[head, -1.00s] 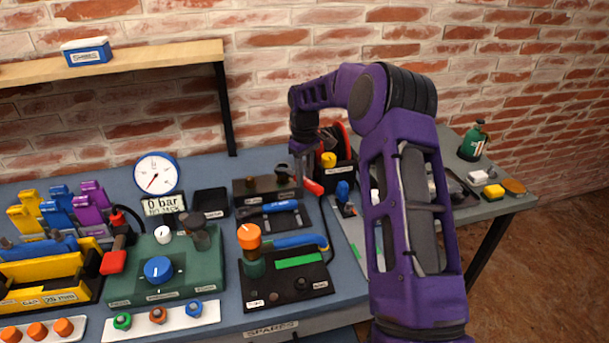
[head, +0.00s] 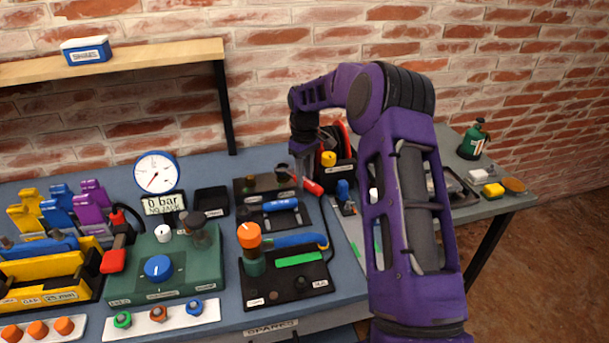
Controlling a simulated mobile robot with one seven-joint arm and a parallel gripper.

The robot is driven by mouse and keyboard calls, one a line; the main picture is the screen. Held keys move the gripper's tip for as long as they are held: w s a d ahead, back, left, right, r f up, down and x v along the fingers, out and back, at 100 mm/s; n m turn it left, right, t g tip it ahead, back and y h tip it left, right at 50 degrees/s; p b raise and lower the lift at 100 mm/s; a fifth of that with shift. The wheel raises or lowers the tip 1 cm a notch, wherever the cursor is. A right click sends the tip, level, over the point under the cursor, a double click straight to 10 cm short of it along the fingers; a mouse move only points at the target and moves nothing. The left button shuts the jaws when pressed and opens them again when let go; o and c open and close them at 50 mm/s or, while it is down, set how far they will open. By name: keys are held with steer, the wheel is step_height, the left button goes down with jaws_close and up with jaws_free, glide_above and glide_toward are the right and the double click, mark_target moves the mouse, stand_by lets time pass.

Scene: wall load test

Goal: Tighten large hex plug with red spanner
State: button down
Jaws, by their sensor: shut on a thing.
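My gripper (head: 299,176) is shut on the red spanner (head: 312,187), over the back of the bench. The spanner's red handle points down to the right. Its head is at the left, by a dark block (head: 241,195) with plug-like fittings on top. The right fitting (head: 283,174) is nearest to the spanner; the left fitting (head: 250,185) stands apart. I cannot tell which is the large hex plug, or whether the spanner head is seated on it. The gripper's fingertips are small and partly hidden.
A blue-handled tool (head: 281,205) lies in a dark tray in front of the block. A gauge (head: 156,172) stands over a display reading 0 bar. An orange-knobbed fixture (head: 249,236) stands nearer. A red reel (head: 346,138) and a yellow-topped item (head: 328,159) are close behind the gripper.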

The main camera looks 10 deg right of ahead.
steer(key=shift+f+b, duration=0.5)
steer(key=shift+f, duration=0.6)
stand_by(0.5)
stand_by(0.3)
steer(key=shift+s+a+m, duration=0.3)
steer(key=shift+a+m, duration=0.45)
steer(key=shift+m, duration=0.15)
steer(key=shift+s+a+m, duration=0.25)
steer(key=shift+a+m, duration=0.45)
steer(key=shift+m, duration=0.2)
steer(key=shift+a+m, duration=1.25)
steer(key=shift+m, duration=0.35)
steer(key=shift+w+a+m, duration=0.15)
steer(key=shift+a+m, duration=0.55)
steer(key=shift+m, duration=0.15)
steer(key=shift+w+a+m, duration=0.1)
steer(key=shift+a+m, duration=0.6)
steer(key=shift+m, duration=0.15)
steer(key=shift+w+a+m+p, duration=0.35)
steer(key=shift+a+m, duration=0.2)
steer(key=shift+m, duration=0.25)
steer(key=shift+w+a+m+p, duration=0.3)
steer(key=shift+a+m, duration=0.25)
steer(key=shift+m, duration=0.25)
steer(key=shift+s+d+n, duration=0.2)
steer(key=shift+d+n, duration=0.05)
steer(key=shift+n, duration=0.15)
steer(key=shift+r, duration=0.1)
